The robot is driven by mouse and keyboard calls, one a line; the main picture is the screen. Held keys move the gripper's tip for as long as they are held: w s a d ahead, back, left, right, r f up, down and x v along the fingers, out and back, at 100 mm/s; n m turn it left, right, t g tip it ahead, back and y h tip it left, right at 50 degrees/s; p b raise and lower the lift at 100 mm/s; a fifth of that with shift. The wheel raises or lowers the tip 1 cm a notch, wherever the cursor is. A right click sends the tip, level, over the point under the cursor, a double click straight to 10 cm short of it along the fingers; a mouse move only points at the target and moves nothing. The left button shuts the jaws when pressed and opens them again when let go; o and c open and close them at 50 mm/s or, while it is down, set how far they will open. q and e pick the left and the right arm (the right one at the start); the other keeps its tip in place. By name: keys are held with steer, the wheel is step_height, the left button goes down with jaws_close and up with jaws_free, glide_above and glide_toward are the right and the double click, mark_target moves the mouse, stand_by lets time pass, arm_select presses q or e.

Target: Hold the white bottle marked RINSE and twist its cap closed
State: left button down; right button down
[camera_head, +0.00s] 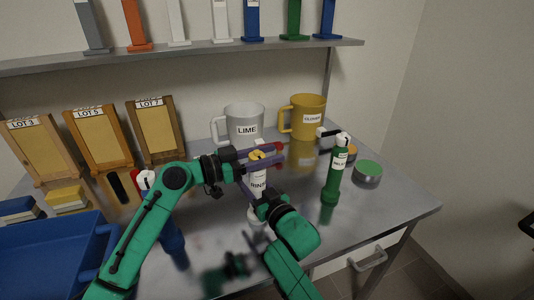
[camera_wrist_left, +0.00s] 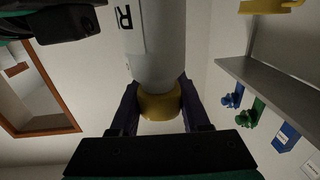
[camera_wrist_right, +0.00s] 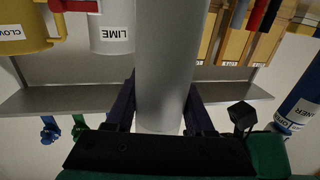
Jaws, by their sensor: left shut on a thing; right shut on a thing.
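The white bottle marked RINSE (camera_head: 258,184) stands upright near the middle of the table, its label partly covered by my grippers. Its yellow cap (camera_head: 257,155) is on top. My left gripper (camera_head: 267,157) is shut around the cap from the left. In the left wrist view the cap (camera_wrist_left: 160,104) sits between the two fingers, against the bottle's neck. My right gripper (camera_head: 252,190) is shut on the bottle's body, below the left one. The right wrist view shows the plain white body (camera_wrist_right: 165,65) between its fingers. I cannot tell how tight the cap is.
A green bottle (camera_head: 335,176) and a green-topped tin (camera_head: 367,173) stand to the right. A LIME mug (camera_head: 243,122) and a yellow mug (camera_head: 308,117) stand behind. A blue bottle (camera_head: 172,240) is close to my left arm. A blue tray (camera_head: 48,262) lies front left.

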arm_select(q)
steer(key=shift+s+f+m+g, duration=0.1)
steer(key=shift+s+m+g, duration=0.1)
steer(key=shift+m+g, duration=0.4)
steer(key=shift+d, duration=0.1)
steer(key=shift+c, duration=1.8)
jaws_free()
steer(key=shift+h, duration=0.3)
step_height(320, 180, up, 10)
arm_select(e)
steer(key=shift+c, duration=0.9)
jaws_free()
